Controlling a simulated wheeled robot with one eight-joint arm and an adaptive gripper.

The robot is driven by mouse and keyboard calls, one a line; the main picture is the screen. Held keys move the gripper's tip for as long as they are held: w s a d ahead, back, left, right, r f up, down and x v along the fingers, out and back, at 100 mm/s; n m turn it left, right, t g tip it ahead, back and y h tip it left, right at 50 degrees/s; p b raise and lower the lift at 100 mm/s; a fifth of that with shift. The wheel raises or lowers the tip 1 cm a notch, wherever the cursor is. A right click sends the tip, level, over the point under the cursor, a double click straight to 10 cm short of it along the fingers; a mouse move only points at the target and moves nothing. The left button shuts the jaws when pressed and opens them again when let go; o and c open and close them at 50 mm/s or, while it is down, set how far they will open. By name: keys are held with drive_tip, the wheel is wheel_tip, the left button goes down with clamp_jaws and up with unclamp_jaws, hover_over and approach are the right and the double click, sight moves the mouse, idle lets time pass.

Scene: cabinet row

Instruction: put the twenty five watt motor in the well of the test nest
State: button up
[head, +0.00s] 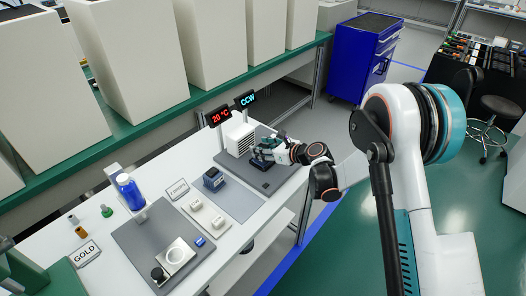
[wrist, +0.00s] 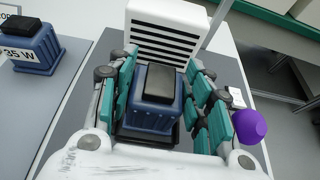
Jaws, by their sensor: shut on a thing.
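A blue motor with a black top (wrist: 158,90) sits between the teal-padded fingers of my gripper (wrist: 160,75), which is shut on it. Its label does not show. It is upright over a dark base on the dark grey mat; I cannot tell whether it touches. In the head view my gripper (head: 264,157) is over the right-hand mat, in front of a white vented box. Another blue motor, whose label looks like 35 W (wrist: 38,50), stands to the left, also in the head view (head: 213,179). A white square plate with a round ring (head: 176,255) lies on the left mat; I cannot tell which fixture is the test nest.
The white vented box (wrist: 165,30) stands close beyond my fingers. Red 20 °C (head: 220,117) and blue CCW (head: 245,100) displays are behind. A purple round thing (wrist: 250,126) is right of my fingers. A blue bottle (head: 130,190) and GOLD sign (head: 85,253) stand left.

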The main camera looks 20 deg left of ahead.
drive_tip(key=shift+f, duration=0.2)
drive_tip(key=o, duration=1.5)
drive_tip(key=shift+c, duration=0.2)
drive_tip(key=shift+r, duration=0.2)
drive_tip(key=p+v, duration=0.3)
drive_tip(key=v, duration=0.9)
